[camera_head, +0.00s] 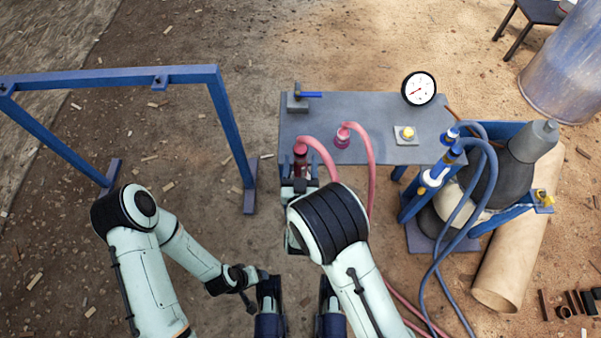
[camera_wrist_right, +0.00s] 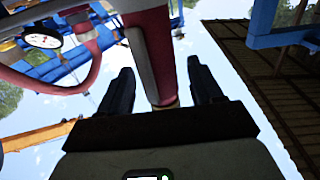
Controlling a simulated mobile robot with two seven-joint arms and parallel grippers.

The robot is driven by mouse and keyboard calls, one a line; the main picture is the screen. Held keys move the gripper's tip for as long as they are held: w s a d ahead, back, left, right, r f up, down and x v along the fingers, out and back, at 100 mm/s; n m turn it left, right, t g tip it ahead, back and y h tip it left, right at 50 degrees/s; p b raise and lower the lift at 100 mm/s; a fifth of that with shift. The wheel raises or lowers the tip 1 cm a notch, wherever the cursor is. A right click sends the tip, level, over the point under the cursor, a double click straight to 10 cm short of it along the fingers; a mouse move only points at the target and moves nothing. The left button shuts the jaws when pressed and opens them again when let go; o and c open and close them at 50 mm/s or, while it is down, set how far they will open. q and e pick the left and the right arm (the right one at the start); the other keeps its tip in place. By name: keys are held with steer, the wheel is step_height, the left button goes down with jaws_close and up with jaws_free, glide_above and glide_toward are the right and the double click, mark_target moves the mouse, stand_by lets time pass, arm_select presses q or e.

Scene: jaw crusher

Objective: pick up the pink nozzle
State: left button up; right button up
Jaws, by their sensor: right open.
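The pink nozzle (camera_head: 300,160) stands at the left end of the grey table, with a pink hose arching from its top. It shows dark red in the right wrist view (camera_wrist_right: 157,50), running between the two fingers. My right gripper (camera_head: 300,187) is at the nozzle, partly hidden by its own arm. In the wrist view the right gripper (camera_wrist_right: 162,85) is open, with a dark finger on each side of the nozzle and gaps visible. My left gripper (camera_head: 262,280) is low in the head view, away from the table; its fingers are not clear.
The grey table (camera_head: 380,125) carries a second pink fitting (camera_head: 342,138), a gauge (camera_head: 419,89), a yellow knob (camera_head: 407,134) and a small vise-like block (camera_head: 297,100). Blue hoses (camera_head: 470,200) hang at right. A blue frame (camera_head: 120,78) stands left on open ground.

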mark_target(300, 145)
steer(key=shift+w, duration=0.25)
jaws_close()
steer(key=shift+r, duration=0.15)
step_height(300, 145, up, 12)
steer(key=p, duration=0.3)
steer(key=shift+f, duration=0.25)
step_height(300, 145, up, 7)
steer(key=shift+f+p, duration=0.1)
steer(key=shift+p, duration=0.85)
arm_select(q)
steer(key=s+d+r+g, duration=0.2)
steer(key=s+r, duration=0.3)
steer(key=shift+s+d+r+h, duration=0.2)
steer(key=shift+s+r+h, duration=0.15)
steer(key=shift+h, duration=0.05)
arm_select(e)
steer(key=shift+r, duration=0.75)
